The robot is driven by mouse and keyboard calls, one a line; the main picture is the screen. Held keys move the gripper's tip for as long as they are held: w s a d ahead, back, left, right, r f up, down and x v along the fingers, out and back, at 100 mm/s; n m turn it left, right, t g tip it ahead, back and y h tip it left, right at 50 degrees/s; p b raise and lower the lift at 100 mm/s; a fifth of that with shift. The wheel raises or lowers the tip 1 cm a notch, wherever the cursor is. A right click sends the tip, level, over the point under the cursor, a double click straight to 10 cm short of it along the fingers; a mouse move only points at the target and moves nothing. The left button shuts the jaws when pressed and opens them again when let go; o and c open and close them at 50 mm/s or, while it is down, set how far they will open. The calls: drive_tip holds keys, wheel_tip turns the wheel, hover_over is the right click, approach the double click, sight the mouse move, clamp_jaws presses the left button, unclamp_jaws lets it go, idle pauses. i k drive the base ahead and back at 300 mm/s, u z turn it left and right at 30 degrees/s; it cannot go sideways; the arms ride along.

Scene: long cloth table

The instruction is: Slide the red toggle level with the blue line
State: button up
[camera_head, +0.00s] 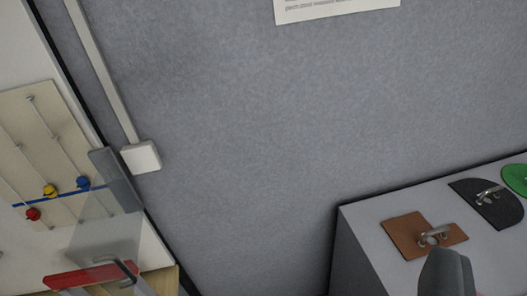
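A beige board (40,120) with several thin slide tracks stands at the left edge. The red toggle (33,214) sits low on the leftmost visible track, slightly below the blue line (65,193). The blue line runs across the board, rising slightly to the right. A yellow toggle (50,190) and a blue toggle (83,182) sit at or just above the line. A dark grey rounded piece (445,275) at the bottom right looks like part of my gripper, far from the board. No second finger can be made out, and no toggle is held.
A grey block (117,180) and a translucent panel stand beside the board's right edge. Below is a red bar (90,277) with a metal handle. At right, a grey box (385,205) carries brown, black and green plates with metal fittings.

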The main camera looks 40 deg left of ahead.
sight(32, 214)
drive_tip(key=u, duration=2.65)
drive_tip(key=k, duration=1.45)
drive_tip(key=z, duration=0.8)
drive_tip(key=i, duration=1)
drive_tip(key=u, duration=0.05)
